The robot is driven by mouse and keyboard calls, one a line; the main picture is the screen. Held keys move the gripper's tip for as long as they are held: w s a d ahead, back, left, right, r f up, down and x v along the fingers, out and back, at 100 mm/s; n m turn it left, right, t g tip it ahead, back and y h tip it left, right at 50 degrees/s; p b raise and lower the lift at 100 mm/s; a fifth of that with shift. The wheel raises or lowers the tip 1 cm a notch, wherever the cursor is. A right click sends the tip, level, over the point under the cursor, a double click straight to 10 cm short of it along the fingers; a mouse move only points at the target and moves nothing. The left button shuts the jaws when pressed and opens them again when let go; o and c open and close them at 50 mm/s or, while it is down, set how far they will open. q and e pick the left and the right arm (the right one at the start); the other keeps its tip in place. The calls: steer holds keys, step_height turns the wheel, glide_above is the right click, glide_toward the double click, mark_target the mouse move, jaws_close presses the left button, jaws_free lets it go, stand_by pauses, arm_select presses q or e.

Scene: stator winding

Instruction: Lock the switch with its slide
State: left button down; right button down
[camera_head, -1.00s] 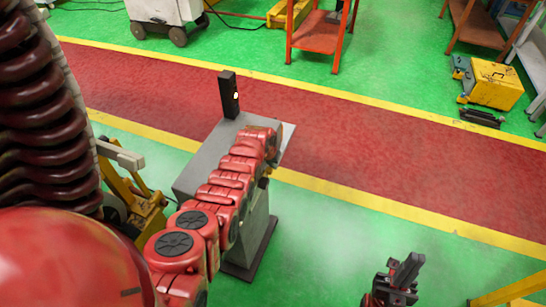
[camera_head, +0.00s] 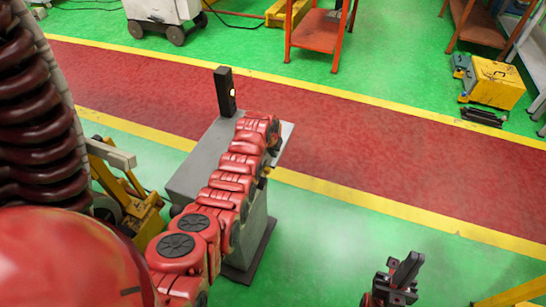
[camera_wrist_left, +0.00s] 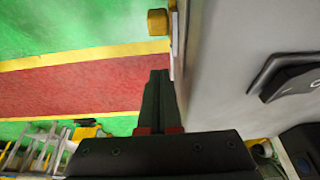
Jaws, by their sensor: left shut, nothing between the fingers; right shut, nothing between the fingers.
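The grey box on a stand (camera_head: 200,165) is at the centre of the head view; its side fills the right of the left wrist view (camera_wrist_left: 228,60). A black switch (camera_wrist_left: 290,82) sits on that side. A brass-coloured block (camera_wrist_left: 158,22), possibly the slide's knob, sticks out near the box's edge. My left gripper (camera_wrist_left: 158,75) is shut and empty, its fingertips beside the box edge and below the brass block in the picture, seemingly apart from it. In the head view my left arm hides the left fingers. My right gripper (camera_head: 404,272) is shut and empty, away from the box.
A black post with a small light (camera_head: 226,92) stands on top of the box. A yellow wheeled device (camera_head: 128,200) is at its left. Orange tables (camera_head: 318,32) and a yellow case (camera_head: 497,84) stand farther back.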

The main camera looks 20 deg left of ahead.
arm_select(q)
steer(key=b+v, duration=0.2)
steer(key=v, duration=0.5)
steer(key=shift+r, duration=0.35)
steer(key=shift+s, duration=0.1)
